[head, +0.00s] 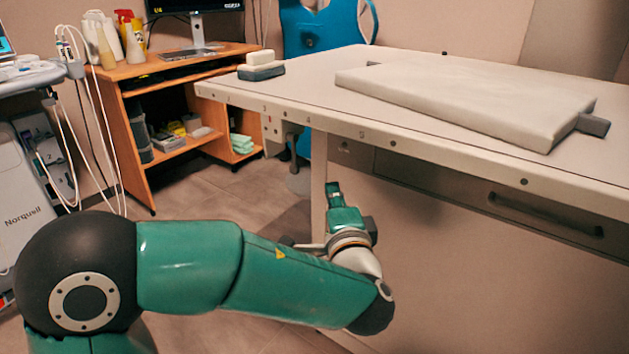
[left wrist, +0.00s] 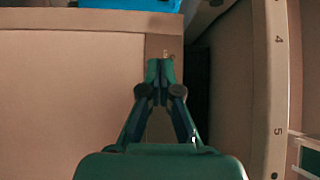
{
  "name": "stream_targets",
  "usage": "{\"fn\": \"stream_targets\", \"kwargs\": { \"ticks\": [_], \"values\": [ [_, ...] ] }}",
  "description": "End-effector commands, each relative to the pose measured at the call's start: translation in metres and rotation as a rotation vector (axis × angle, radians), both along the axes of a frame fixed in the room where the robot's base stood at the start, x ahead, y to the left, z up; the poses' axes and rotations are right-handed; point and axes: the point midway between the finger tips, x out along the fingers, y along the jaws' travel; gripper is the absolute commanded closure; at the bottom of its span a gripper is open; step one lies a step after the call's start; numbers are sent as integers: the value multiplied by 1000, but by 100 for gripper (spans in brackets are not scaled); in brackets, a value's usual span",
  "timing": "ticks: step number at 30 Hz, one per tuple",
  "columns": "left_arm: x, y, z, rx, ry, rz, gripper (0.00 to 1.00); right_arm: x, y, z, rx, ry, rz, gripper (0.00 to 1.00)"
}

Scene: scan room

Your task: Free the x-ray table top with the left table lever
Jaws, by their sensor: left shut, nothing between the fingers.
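The x-ray table top (head: 300,105) is a long pale slab with numbered marks and dark round studs along its front edge. My left gripper (head: 334,192) is below that edge, in front of the table's pale base. Its fingers are shut and empty, and in the left wrist view the fingertips (left wrist: 160,72) point at a brown strip beside a dark gap. I cannot clearly make out the left table lever. A small grey fitting (head: 291,130) hangs under the table's left end, apart from the gripper; I cannot tell whether it is the lever. My right gripper is not in view.
A white pad (head: 460,90) lies on the table top, and two small blocks (head: 262,66) sit at its left end. A drawer handle (head: 545,214) sticks out at the right. An orange desk (head: 135,70) and a medical cart (head: 28,215) stand left. Floor (head: 215,195) between is clear.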

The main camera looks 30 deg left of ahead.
Motion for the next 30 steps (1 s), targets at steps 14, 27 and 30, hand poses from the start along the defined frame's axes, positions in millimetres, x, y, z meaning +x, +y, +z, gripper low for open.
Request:
{"fn": "stream_targets", "kwargs": {
  "ticks": [14,27,30],
  "values": [
    [59,52,1,0,1,7,100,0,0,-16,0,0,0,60],
    [42,83,1,1,1,3,100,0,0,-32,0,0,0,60],
    [40,84,1,1,2,2,100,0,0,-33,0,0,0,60]
  ]
}}
